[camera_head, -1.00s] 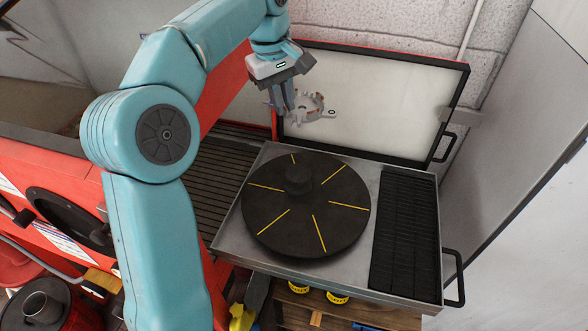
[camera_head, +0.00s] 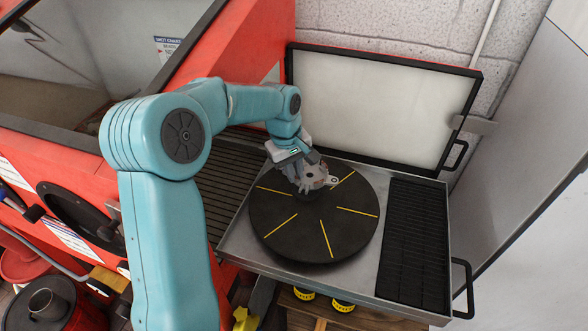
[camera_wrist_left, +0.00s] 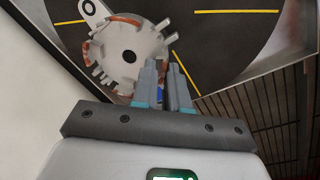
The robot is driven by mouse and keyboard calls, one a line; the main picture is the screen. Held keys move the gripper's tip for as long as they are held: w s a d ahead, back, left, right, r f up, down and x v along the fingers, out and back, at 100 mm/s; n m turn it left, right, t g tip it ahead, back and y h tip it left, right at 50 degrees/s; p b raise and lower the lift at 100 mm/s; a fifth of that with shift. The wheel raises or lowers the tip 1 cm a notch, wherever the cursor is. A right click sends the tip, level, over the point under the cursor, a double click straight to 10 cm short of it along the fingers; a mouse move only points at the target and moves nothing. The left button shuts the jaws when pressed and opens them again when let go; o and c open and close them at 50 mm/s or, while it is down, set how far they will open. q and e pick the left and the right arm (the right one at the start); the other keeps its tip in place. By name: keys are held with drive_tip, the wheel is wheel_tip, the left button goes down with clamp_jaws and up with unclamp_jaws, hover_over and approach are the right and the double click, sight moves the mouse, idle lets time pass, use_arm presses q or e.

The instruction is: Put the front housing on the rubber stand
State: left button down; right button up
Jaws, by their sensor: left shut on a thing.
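The front housing (camera_head: 317,177) is a grey metal ring with lobed edges, a small eared tab and copper-coloured parts. My left gripper (camera_head: 299,184) is shut on its rim and holds it over the middle of a round black turntable. The short black post in the middle, which looks like the rubber stand (camera_head: 311,197), is mostly hidden under the housing and fingers. I cannot tell whether they touch. In the left wrist view, the housing (camera_wrist_left: 112,65) lies left of the fingertips (camera_wrist_left: 164,65), above the black disc. My right gripper is out of view.
The black turntable (camera_head: 350,230) has yellow radial lines and sits in a metal tray (camera_head: 405,307). A black ribbed mat (camera_head: 414,240) lies at the tray's right. A raised pale lid (camera_head: 375,105) stands behind. A red cabinet (camera_head: 255,60) stands at the left.

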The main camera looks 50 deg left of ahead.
use_arm(q)
drive_tip(key=shift+s+d+r, duration=0.1)
drive_tip(key=shift+s, duration=0.1)
drive_tip(key=shift+f, duration=0.2)
drive_tip(key=c, duration=1.1)
unclamp_jaws()
drive_tip(key=shift+w, duration=0.15)
drive_tip(key=shift+c, duration=0.2)
drive_tip(key=shift+r, duration=0.15)
wheel_tip(320, 180, up, 12)
drive_tip(key=s, duration=0.2)
drive_tip(key=shift+a, duration=0.3)
drive_tip(key=shift+w, duration=0.1)
drive_tip(key=shift+s+d, duration=0.1)
drive_tip(key=shift+s, duration=0.1)
